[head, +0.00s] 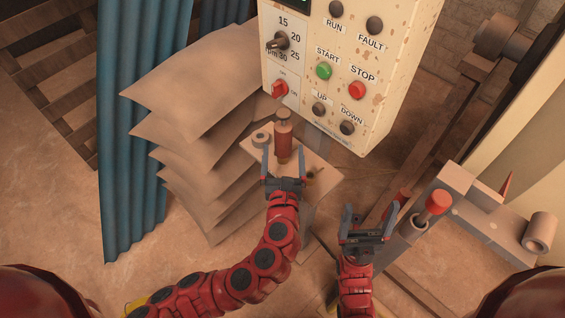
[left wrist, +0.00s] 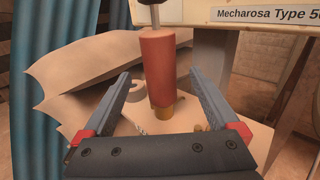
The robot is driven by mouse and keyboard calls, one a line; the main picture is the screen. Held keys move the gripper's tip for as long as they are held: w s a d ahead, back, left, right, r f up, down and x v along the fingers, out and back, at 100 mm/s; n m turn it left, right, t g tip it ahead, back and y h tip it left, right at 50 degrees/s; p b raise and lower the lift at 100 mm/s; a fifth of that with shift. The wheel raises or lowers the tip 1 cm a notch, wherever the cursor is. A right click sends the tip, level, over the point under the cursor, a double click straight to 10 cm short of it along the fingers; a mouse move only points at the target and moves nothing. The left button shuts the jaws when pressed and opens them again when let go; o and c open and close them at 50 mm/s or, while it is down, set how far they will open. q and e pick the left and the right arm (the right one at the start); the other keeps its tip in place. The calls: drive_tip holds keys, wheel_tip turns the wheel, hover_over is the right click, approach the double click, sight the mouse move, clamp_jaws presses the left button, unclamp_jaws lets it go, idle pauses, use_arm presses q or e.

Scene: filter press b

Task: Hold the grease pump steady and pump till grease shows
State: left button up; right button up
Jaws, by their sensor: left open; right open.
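The grease pump (head: 283,137) is an upright red cylinder with a dark knob on top and a brass-coloured base, standing on a small pale shelf (head: 318,178) below the control box. It also shows in the left wrist view (left wrist: 158,68). My left gripper (head: 284,160) is open, its fingers reaching toward the pump on either side, with a gap to each finger in the wrist view. The pump's foot is partly hidden in the head view. My right gripper (head: 368,222) is open and empty, lower right, near a grey bracket with a red-knobbed lever (head: 438,202).
The control box (head: 330,70) with knobs and buttons hangs just above the pump. A stack of tan sheets (head: 195,90) and a blue corrugated sheet (head: 140,120) stand at left. A small roll (head: 261,139) sits beside the pump. A metal beam and roller (head: 540,232) lie at right.

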sight(283, 129)
use_arm(q)
drive_tip(key=w, duration=0.8)
drive_tip(key=shift+w, duration=0.35)
clamp_jaws()
